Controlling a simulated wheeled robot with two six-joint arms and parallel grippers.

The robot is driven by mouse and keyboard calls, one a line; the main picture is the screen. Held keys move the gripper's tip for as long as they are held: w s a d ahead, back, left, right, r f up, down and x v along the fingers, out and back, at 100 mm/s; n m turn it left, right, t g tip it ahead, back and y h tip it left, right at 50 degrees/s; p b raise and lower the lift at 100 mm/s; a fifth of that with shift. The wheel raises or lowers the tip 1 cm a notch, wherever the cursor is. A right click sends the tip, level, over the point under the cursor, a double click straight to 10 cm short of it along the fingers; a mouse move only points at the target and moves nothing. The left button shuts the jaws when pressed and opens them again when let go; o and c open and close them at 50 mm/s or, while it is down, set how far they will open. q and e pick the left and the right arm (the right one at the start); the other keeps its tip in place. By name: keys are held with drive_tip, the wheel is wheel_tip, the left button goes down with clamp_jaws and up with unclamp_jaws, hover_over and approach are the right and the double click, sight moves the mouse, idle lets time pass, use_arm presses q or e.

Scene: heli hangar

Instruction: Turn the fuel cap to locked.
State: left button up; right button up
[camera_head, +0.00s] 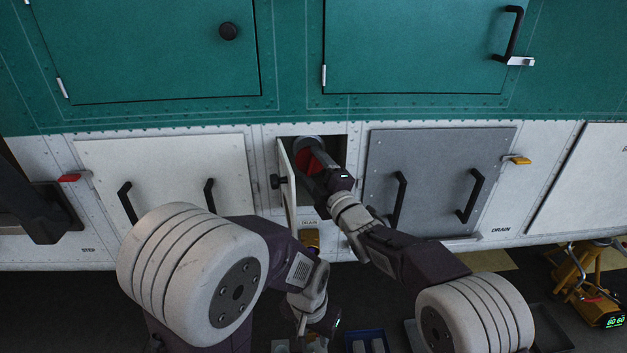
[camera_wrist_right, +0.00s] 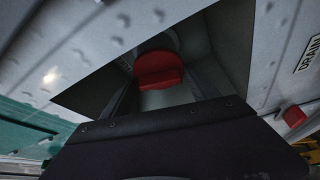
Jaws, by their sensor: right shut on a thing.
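The red fuel cap (camera_head: 307,161) sits inside a small square recess in the white lower panel. In the right wrist view the red cap (camera_wrist_right: 158,70) shows at the back of the recess, between my fingers. My right gripper (camera_head: 316,163) reaches into the recess and is shut on the cap. Its fingers hide part of the cap, and I cannot read a lock marking. The recess's small door (camera_head: 287,185) stands open on the left side, with a dark knob. My left gripper (camera_head: 318,318) hangs low, below the panel and away from the cap; its jaws are not clear.
A white panel (camera_head: 165,165) and a grey panel (camera_head: 425,150), both with dark handles, flank the recess. A red latch (camera_head: 69,178) is at left, a yellow one (camera_head: 517,160) at right. A yellow stand (camera_head: 580,275) and a blue tray (camera_head: 366,340) are on the floor.

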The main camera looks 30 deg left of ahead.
drive_tip(key=m+b, duration=0.1)
drive_tip(key=m+t+b, duration=0.1)
drive_tip(key=b, duration=0.1)
drive_tip(key=shift+f+m+b, duration=0.3)
drive_tip(key=shift+f+m, duration=0.05)
drive_tip(key=shift+m, duration=0.05)
drive_tip(key=shift+r+m+t+b, duration=0.15)
drive_tip(key=shift+m+t+b, duration=0.15)
drive_tip(key=shift+m+b, duration=0.4)
drive_tip(key=o, duration=1.1)
drive_tip(key=shift+o, duration=0.2)
drive_tip(key=shift+r, duration=0.1)
drive_tip(key=b+v, duration=0.1)
drive_tip(key=v, duration=0.8)
